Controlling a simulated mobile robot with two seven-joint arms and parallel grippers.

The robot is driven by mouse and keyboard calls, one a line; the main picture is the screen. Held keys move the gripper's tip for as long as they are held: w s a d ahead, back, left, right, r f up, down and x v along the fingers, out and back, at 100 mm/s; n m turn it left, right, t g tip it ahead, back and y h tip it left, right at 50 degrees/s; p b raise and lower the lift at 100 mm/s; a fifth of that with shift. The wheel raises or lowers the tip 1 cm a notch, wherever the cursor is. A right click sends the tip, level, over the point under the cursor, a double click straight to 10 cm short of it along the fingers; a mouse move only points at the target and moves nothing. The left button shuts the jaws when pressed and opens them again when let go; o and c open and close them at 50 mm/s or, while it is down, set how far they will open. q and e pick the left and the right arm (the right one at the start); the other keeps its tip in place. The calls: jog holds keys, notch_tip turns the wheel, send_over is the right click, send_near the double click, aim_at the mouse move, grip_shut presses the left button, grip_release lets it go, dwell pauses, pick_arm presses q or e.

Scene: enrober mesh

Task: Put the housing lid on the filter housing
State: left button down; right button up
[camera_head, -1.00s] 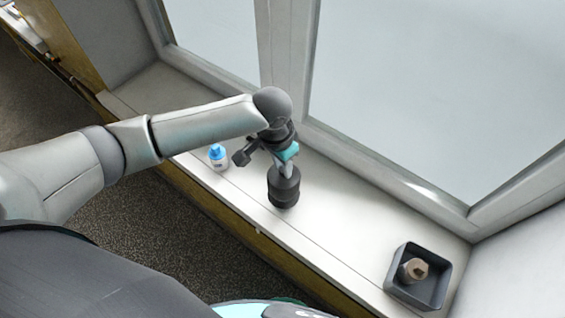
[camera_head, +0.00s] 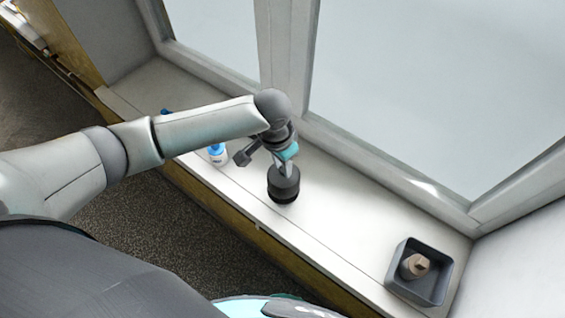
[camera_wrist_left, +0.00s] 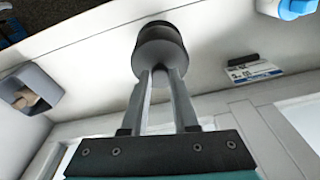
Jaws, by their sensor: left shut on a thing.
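My left gripper (camera_head: 288,167) is shut on the grey round housing lid (camera_head: 284,181) and points down at the sill. The lid shows in the left wrist view (camera_wrist_left: 158,58) between and beyond the fingertips. The dark filter housing (camera_head: 281,198) stands on the white sill directly under the lid, mostly covered by it; its darker end shows past the lid in the wrist view (camera_wrist_left: 159,29). Lid and housing look close to in line. I cannot tell whether the lid is fully seated. My right gripper is not in view.
A white bottle with a blue cap (camera_head: 217,155) stands left of the housing, partly behind my arm. A grey tray (camera_head: 440,285) with a brown part (camera_head: 415,266) sits at the sill's right end. A window frame (camera_head: 395,190) runs behind. The sill between housing and tray is clear.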

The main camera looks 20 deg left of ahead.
pick_arm(q)
jog(key=shift+f, duration=0.2)
jog(key=shift+f+b, duration=0.45)
jog(key=shift+f, duration=0.4)
jog(key=c, duration=0.6)
grip_release()
notch_tip(320, 180, up, 15)
jog(key=s+a, duration=0.1)
jog(key=shift+s+p, duration=0.3)
jog(key=shift+p, duration=0.05)
